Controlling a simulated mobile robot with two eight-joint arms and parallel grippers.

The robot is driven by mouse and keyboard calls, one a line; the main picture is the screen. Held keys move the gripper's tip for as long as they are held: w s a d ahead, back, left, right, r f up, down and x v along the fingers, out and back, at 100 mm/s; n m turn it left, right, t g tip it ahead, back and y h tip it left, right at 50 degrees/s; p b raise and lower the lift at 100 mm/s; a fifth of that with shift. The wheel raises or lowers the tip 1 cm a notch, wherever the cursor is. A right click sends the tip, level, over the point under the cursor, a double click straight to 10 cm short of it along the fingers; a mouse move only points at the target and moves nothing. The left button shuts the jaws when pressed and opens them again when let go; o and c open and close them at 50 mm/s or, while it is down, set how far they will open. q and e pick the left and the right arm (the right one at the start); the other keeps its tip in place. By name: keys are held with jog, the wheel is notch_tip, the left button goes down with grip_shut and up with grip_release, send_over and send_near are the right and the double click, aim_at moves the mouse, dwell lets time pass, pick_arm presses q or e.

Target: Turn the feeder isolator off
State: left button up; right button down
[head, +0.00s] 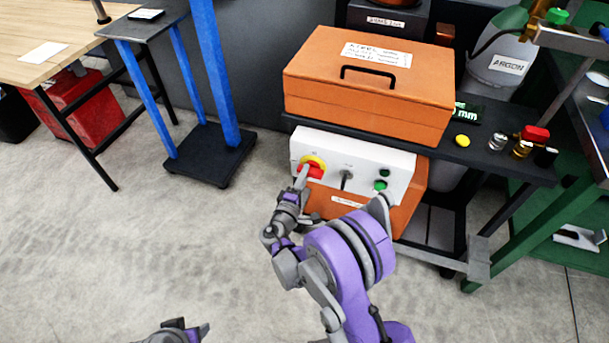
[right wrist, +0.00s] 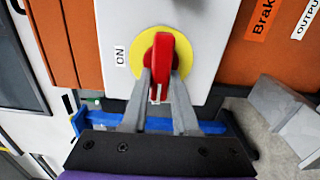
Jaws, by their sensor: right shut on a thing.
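The feeder isolator is a red rotary handle (head: 315,171) on a yellow round plate (head: 318,160), at the left of a white control panel (head: 384,159). In the right wrist view the red handle (right wrist: 163,62) stands upright in the picture over its yellow plate (right wrist: 145,47). A sideways "ON" label (right wrist: 121,57) is left of it. My right gripper (head: 303,178) is at the handle; in the wrist view its fingers (right wrist: 158,88) are shut on the handle's lower end from both sides. A part of my left arm (head: 182,330) shows at the bottom edge; its fingers are not clear.
Right of the isolator the panel has a small dark switch (head: 346,178) and green buttons (head: 381,185). An orange case (head: 365,85) rests on the black bench above. A blue-legged stand (head: 210,152) is at the left. The floor in front is clear.

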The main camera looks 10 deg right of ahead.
jog(key=c, duration=0.7)
grip_release()
jog(key=shift+a, duration=0.1)
jog(key=v, duration=1)
jog(key=shift+s+a+p, duration=0.2)
jog(key=shift+s+p, duration=0.15)
jog(key=shift+p, duration=0.05)
